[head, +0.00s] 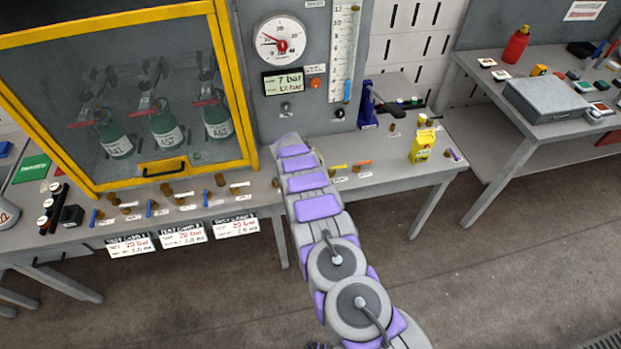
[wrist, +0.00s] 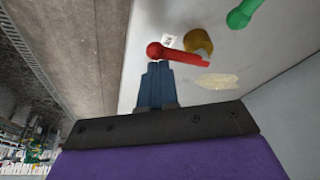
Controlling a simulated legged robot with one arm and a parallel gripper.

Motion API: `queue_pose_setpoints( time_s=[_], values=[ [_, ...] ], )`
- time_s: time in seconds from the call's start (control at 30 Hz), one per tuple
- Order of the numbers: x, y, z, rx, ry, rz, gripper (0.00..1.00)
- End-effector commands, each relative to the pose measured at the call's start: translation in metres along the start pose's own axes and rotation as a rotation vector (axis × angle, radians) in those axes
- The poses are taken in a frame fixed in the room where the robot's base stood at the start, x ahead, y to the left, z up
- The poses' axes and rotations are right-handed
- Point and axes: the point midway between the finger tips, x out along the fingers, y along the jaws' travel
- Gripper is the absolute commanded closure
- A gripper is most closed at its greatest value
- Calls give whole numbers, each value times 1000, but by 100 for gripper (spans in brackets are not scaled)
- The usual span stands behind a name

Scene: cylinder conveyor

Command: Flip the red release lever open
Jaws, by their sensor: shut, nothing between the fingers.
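In the wrist view, the red release lever (wrist: 190,55) lies across a grey surface, with a round knob at its left end. It runs just below a brass fitting (wrist: 198,41). My gripper (wrist: 155,68) is shut and empty, its blue fingertips close under the knob end. I cannot tell whether they touch it. In the head view, my arm reaches forward over the bench, and I cannot make out the red lever or the fingers there.
A green lever (wrist: 244,13) lies beyond the red one in the wrist view. In the head view, a yellow-framed cabinet (head: 240,85) stands left of my arm, a gauge panel (head: 335,55) behind it.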

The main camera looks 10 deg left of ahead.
Motion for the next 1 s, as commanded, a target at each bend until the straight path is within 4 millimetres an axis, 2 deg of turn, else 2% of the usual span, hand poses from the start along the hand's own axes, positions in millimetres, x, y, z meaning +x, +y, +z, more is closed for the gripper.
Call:
queue_pose_setpoints(
  time_s=[0.13,0.3,0.4,0.7,0.83,1.0],
  values=[
    [3,6,-12,0,-3,1,100],
    [10,21,-44,6,-2,3,100],
    [-15,15,-43,2,-3,-4,100],
    [-75,6,-47,4,-3,-4,100],
    [-87,3,-46,3,-2,1,100],
    [-89,2,-45,3,-1,2,100]
  ],
)
